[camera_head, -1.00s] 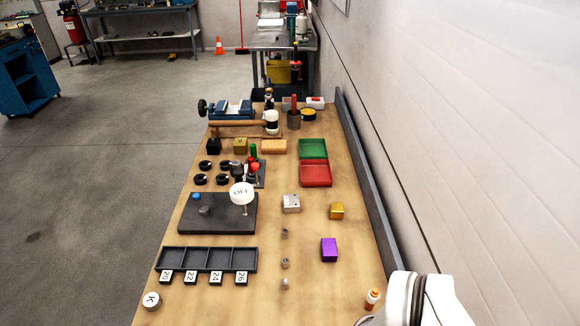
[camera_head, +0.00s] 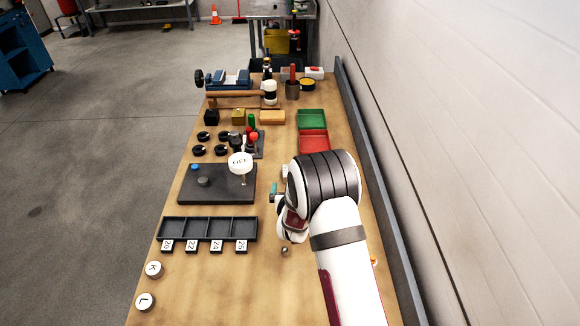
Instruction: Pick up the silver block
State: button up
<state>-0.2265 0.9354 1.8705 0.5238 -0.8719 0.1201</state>
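The silver block (camera_head: 284,171) is mostly hidden behind my arm. Only a pale strip of its left side shows, right of the dark panel. My gripper (camera_head: 274,192) hangs at the left end of the arm's wrist, just below and left of that strip in the picture. A small teal part and a dark part show there. I cannot tell how far apart the fingers are, or whether they touch the block.
A dark panel with a white OFF disc (camera_head: 240,163) lies left of my gripper. A black sectioned tray (camera_head: 209,229) is nearer. The red tray (camera_head: 314,141) and green tray (camera_head: 311,119) are beyond the arm. A small metal nut (camera_head: 284,251) lies below the wrist.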

jog(key=x, duration=0.6)
jog(key=shift+f, duration=0.1)
jog(key=x, duration=0.6)
jog(key=shift+w+r, duration=0.1)
jog(key=shift+r, duration=0.25)
grip_shut()
jog(key=shift+r, duration=0.1)
